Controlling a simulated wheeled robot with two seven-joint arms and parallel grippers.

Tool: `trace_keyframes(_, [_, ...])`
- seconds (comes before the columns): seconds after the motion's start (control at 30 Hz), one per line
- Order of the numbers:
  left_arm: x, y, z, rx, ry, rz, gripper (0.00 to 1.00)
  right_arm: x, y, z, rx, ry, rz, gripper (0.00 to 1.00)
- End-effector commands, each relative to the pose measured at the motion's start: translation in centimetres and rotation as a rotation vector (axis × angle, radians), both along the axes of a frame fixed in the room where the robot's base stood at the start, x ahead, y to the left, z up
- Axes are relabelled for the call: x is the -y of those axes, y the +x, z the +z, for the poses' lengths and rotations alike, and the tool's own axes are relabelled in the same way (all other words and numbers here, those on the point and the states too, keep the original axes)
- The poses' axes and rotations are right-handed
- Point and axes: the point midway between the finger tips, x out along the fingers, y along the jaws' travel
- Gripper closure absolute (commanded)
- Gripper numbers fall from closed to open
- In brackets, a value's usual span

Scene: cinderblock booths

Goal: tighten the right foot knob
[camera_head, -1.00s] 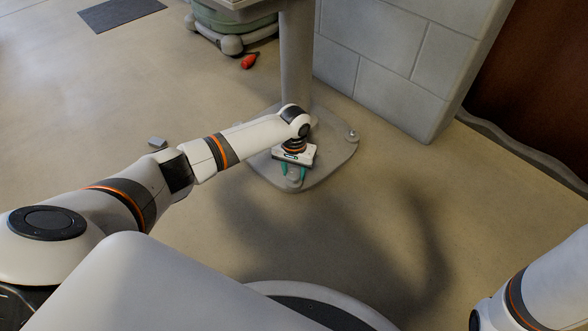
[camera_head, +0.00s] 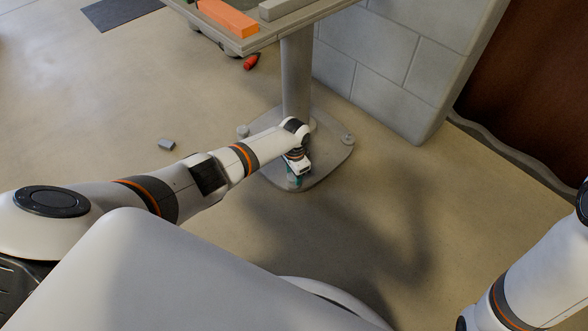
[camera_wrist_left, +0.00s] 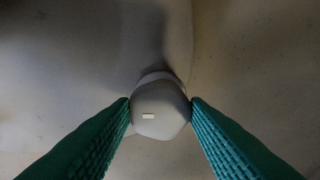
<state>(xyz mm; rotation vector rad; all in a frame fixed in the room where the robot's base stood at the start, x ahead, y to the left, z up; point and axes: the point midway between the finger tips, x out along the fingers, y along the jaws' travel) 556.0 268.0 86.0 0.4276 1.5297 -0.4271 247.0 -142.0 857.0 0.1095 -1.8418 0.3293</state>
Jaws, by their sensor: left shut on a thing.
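The table's grey foot plate (camera_head: 330,166) lies on the floor under a round column. My left gripper (camera_head: 294,182) points down at the plate's near corner, its green fingers partly hidden by the wrist in the head view. In the left wrist view the pale rounded foot knob (camera_wrist_left: 160,112) with a small white mark sits between the green fingertips (camera_wrist_left: 160,103), which touch both sides. The left gripper is shut on this knob. Another knob (camera_head: 347,139) stands on the plate's right corner, and one (camera_head: 242,131) on its left. My right gripper is out of view.
The tabletop (camera_head: 262,40) overhangs the plate and carries an orange block (camera_head: 228,18) and a grey bar. A cinderblock wall (camera_head: 385,70) stands behind right.

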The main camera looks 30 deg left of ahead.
Motion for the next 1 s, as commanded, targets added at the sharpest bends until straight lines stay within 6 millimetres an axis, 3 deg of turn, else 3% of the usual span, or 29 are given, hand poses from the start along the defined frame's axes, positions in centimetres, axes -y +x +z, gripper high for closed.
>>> trace_keyframes(1.0, [0.11, 0.00, -0.05, 0.001, -0.004, -0.964, 0.81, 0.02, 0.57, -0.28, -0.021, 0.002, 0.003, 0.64])
